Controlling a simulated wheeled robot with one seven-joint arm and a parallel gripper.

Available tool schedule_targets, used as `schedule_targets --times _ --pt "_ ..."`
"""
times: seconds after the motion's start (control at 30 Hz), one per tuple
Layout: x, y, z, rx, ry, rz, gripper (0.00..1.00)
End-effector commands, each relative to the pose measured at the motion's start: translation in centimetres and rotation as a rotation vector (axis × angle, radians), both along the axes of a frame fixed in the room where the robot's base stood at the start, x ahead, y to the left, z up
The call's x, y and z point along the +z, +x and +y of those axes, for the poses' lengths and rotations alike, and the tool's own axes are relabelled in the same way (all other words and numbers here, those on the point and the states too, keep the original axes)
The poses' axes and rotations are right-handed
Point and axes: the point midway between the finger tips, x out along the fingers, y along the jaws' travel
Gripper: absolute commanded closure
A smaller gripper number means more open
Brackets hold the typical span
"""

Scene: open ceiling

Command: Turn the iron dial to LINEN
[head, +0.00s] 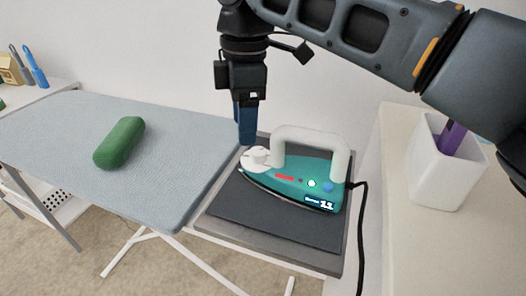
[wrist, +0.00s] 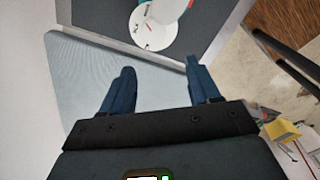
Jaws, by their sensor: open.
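A teal iron (head: 290,178) with a white handle lies on the dark rest at the right end of the ironing board. Its round white dial (head: 256,158) is at the iron's left end; the dial (wrist: 150,27) also shows at the top of the wrist view with a red mark and small labels too small to read. My gripper (head: 246,132) points down just above and slightly left of the dial. In the wrist view my gripper (wrist: 158,84) has its two blue fingers apart with nothing between them, and the dial lies beyond the fingertips.
The grey-blue ironing board (head: 180,190) carries a green roll (head: 120,142) on its left part. A black cord (head: 363,230) hangs from the iron's right end. A white cup (head: 443,165) holding a purple item stands on the cabinet (head: 400,230) at right. The board's middle is clear.

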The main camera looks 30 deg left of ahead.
Motion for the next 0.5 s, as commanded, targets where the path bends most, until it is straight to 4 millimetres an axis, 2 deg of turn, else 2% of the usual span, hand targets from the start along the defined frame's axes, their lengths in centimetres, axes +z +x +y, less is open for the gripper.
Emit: schedule_targets --times 0.1,0.2,0.5 --pt "1.0 1.5 -1.0 0.009 -0.028 -0.027 0.39" --pt "0.9 1.8 -1.2 0.012 -0.036 -0.033 0.39" --pt "-3.4 1.8 -1.2 0.013 -0.037 -0.032 0.39"
